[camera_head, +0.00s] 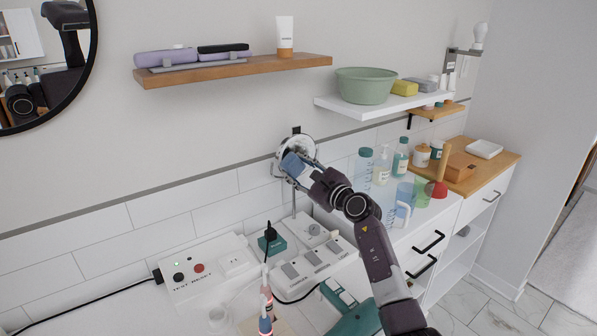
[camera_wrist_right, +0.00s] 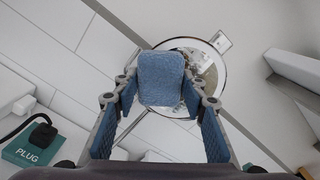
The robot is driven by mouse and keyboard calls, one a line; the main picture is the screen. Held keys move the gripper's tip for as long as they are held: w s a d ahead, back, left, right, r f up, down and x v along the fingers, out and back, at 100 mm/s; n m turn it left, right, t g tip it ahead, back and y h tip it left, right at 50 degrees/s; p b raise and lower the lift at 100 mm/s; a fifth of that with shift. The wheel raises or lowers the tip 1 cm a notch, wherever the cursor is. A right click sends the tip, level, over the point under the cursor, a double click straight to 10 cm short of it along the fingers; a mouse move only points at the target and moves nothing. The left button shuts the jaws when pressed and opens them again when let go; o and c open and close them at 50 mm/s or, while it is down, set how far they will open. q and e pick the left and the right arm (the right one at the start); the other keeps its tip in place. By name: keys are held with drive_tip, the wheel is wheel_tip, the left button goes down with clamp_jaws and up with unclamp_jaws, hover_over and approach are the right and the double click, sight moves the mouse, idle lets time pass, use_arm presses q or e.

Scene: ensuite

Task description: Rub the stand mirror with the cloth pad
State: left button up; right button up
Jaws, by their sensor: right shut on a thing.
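The stand mirror (camera_head: 281,150) is a small round mirror on a thin stand, near the tiled wall on the counter. It also shows in the right wrist view (camera_wrist_right: 211,72), partly hidden behind the cloth pad. The blue cloth pad (camera_head: 291,163) is held in front of the mirror's face, and in the right wrist view (camera_wrist_right: 160,78) it sits between the fingertips. My right gripper (camera_head: 299,172) is shut on the pad. I cannot tell whether the pad touches the glass. My left gripper is not in view.
Bottles and cups, including a green-capped bottle (camera_head: 401,157), stand to the right. A wooden shelf (camera_head: 235,70) and a white shelf (camera_head: 385,102) hang above.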

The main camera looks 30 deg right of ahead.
sight(305, 166)
drive_tip(key=shift+w+a+b, duration=0.15)
drive_tip(key=shift+w+b, duration=0.4)
drive_tip(key=shift+w, duration=0.35)
idle(0.4)
drive_tip(key=d+b, duration=0.2)
drive_tip(key=d, duration=0.1)
drive_tip(key=shift+w+f+b, duration=0.15)
drive_tip(key=shift+b, duration=0.25)
drive_tip(key=shift+w+d+b, duration=0.1)
drive_tip(key=shift+d+b, duration=0.35)
drive_tip(key=shift+d, duration=0.15)
drive_tip(key=shift+w+d+r+b, duration=0.15)
drive_tip(key=shift+d+b, duration=0.9)
drive_tip(key=shift+b, duration=0.15)
drive_tip(key=shift+w+d+r+b, duration=0.1)
drive_tip(key=shift+d+b, duration=0.9)
drive_tip(key=shift+b, duration=0.15)
